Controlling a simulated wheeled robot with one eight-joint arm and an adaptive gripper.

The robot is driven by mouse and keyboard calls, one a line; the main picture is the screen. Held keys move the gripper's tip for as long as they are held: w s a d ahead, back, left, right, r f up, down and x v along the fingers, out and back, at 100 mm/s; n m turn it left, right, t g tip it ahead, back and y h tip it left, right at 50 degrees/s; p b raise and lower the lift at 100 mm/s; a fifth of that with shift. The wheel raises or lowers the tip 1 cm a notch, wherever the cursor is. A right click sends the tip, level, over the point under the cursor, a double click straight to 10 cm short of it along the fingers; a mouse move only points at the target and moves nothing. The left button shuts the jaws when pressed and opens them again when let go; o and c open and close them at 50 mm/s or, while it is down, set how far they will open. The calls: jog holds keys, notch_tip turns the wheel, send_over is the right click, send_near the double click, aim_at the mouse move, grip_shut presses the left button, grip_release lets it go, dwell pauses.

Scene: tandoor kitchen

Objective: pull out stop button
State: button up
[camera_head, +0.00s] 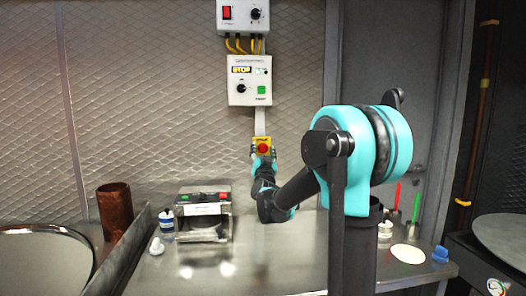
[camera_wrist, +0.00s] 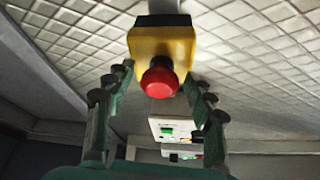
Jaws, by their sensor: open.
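The stop button (camera_head: 263,148) is a red mushroom head on a yellow box (camera_head: 258,140), fixed on the quilted metal wall below a white control panel. In the wrist view the red button (camera_wrist: 159,80) hangs from the yellow box (camera_wrist: 160,47) with a black base. My gripper (camera_head: 263,158) is just below the button in the head view. In the wrist view my gripper (camera_wrist: 157,82) is open, with one finger on each side of the red head. Gaps show between the fingers and the button, so they look apart from it.
A white control panel (camera_head: 250,80) marked STOP is above the button, with another switch box (camera_head: 242,15) over it. A small metal appliance (camera_head: 204,213) stands on the steel counter (camera_head: 265,262). A rusty cylinder (camera_head: 115,210) stands at left. The counter below my arm is mostly clear.

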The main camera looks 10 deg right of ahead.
grip_shut()
jog(key=shift+s, duration=0.8)
grip_release()
jog(key=shift+s, duration=0.15)
jog(key=v, duration=1.2)
